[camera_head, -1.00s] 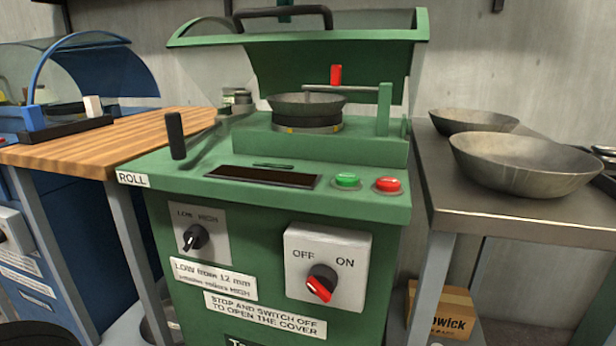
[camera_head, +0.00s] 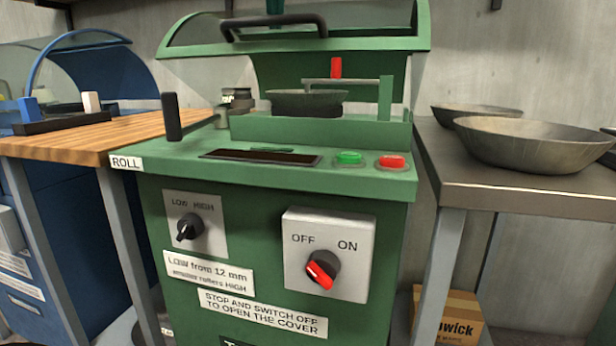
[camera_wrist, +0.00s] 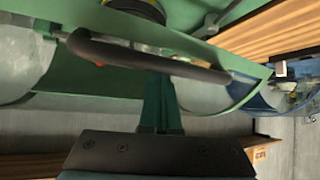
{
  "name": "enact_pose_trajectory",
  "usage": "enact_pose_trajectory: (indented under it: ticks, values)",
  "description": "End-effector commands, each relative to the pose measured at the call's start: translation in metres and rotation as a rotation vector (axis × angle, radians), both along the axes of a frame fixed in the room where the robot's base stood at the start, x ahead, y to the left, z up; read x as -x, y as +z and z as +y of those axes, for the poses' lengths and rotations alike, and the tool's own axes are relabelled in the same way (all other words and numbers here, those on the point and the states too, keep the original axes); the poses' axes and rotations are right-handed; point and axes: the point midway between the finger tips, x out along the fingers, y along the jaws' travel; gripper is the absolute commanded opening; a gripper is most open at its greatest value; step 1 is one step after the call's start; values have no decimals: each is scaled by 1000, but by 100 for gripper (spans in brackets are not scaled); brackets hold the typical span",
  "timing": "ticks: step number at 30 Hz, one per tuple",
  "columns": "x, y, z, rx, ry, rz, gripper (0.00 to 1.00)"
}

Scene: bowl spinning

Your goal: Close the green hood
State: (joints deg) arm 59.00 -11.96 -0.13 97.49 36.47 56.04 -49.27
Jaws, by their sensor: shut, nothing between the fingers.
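The green hood (camera_head: 300,46) stands raised over the green machine (camera_head: 290,180) in the head view. Its black curved handle (camera_head: 275,22) runs along the top front edge. In the wrist view the handle (camera_wrist: 150,60) crosses the upper middle, with the green hood (camera_wrist: 60,80) around it. My gripper (camera_wrist: 160,78) is shut and empty, its teal fingers pointing at the middle of the handle. The tips are at or very near the handle; I cannot tell whether they touch. In the head view a small teal piece of my gripper (camera_head: 275,6) shows just above the handle.
A metal bowl (camera_head: 305,102) sits inside the machine under the hood. Two bowls (camera_head: 530,142) stand on the metal table (camera_head: 520,190) at right. A wooden worktop (camera_head: 90,137) and blue machine (camera_head: 75,75) are at left. A black lever (camera_head: 172,117) stands at the machine's front left.

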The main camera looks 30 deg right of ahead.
Motion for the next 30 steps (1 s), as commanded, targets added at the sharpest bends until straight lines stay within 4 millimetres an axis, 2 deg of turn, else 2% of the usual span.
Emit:
enact_pose_trajectory:
  ticks: [15, 26, 30]
  values:
    - [15, -36, 15, -4, 2, 2, 0]
    - [16, -37, 17, -5, 2, 2, 0]
    - [16, -30, 17, -5, 2, 2, 0]
